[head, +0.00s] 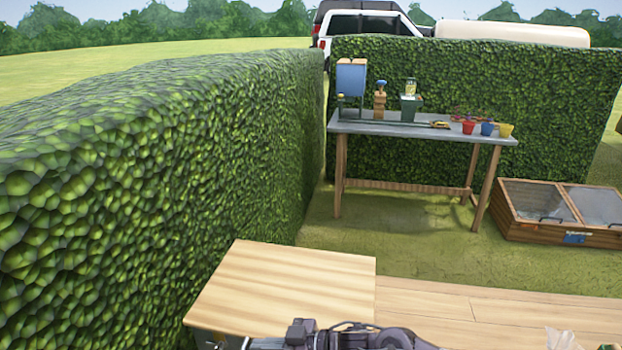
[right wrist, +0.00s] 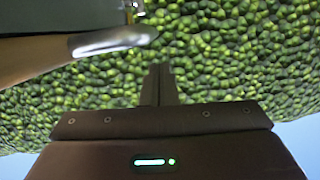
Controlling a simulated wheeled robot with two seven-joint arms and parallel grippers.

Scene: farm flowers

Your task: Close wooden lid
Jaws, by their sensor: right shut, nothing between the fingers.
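The wooden lid (head: 290,285) is a pale, flat board at the bottom centre-left of the head view. It appears to sit higher than the plank counter beside it; its exact tilt is hard to tell. A dark arm part of mine (head: 370,337) is at its near right edge, cut off by the frame; contact cannot be told. In the right wrist view my right gripper (right wrist: 158,85) is shut and empty, its fingers against a hedge background. A brown, wood-like edge (right wrist: 35,62) with a shiny metal piece (right wrist: 115,39) is left of the fingers, apart from them. My left gripper is not seen.
A tall hedge (head: 160,160) runs close along the left. The plank counter (head: 480,310) extends right, with a pale object (head: 560,338) at its front. Beyond are a grey worktable (head: 420,128) with pots and tools, and a wooden cold frame (head: 560,236) on grass.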

